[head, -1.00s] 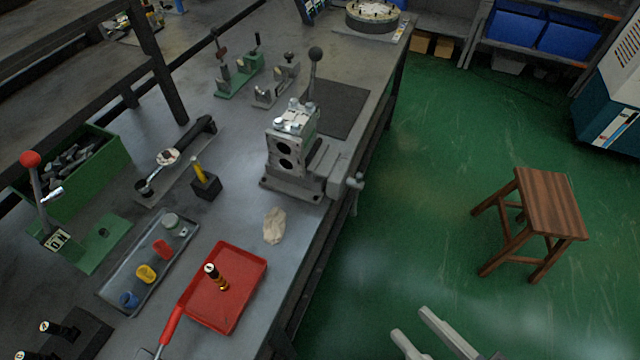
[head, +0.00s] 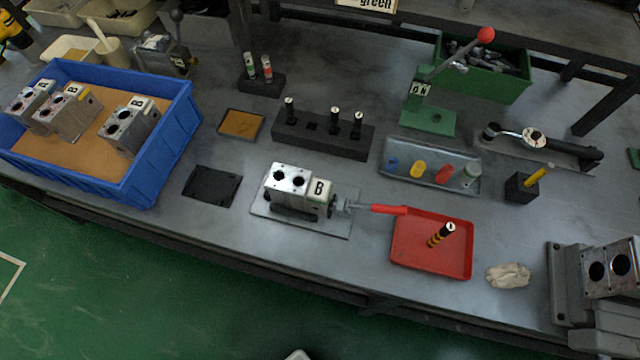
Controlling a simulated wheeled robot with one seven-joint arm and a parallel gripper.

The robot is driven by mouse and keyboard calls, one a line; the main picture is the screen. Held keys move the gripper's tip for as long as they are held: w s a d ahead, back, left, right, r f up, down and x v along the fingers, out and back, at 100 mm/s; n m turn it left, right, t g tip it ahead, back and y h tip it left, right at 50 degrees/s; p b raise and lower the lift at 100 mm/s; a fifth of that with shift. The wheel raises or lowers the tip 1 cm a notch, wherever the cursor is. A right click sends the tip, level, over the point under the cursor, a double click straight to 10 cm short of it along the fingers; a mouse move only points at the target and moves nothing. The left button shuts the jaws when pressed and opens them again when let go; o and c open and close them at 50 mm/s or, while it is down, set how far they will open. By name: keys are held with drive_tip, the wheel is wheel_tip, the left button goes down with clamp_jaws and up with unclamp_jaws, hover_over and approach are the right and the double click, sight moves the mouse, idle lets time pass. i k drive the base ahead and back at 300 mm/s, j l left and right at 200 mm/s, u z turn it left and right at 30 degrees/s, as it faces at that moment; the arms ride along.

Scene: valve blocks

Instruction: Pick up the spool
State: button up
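A spool (head: 441,235) with a black and gold banded body and a pale marked cap stands tilted in the red tray (head: 415,262), right of centre in the head view. Several similar dark spools with pale caps (head: 334,117) stand in a black rack (head: 290,131) behind. A valve block marked B (head: 290,181) sits on a grey plate left of the red tray, its two bores facing up. Only a small pale tip of my gripper (head: 297,354) shows at the bottom edge, far from the spool; its opening is hidden.
A blue bin (head: 165,150) with several valve blocks is at left. A grey tray (head: 405,150) of coloured parts lies behind the red tray. A crumpled cloth (head: 508,275) and a clamped block (head: 612,272) are at right.

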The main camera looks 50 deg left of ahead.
sight(289, 102)
drive_tip(key=u, duration=1.25)
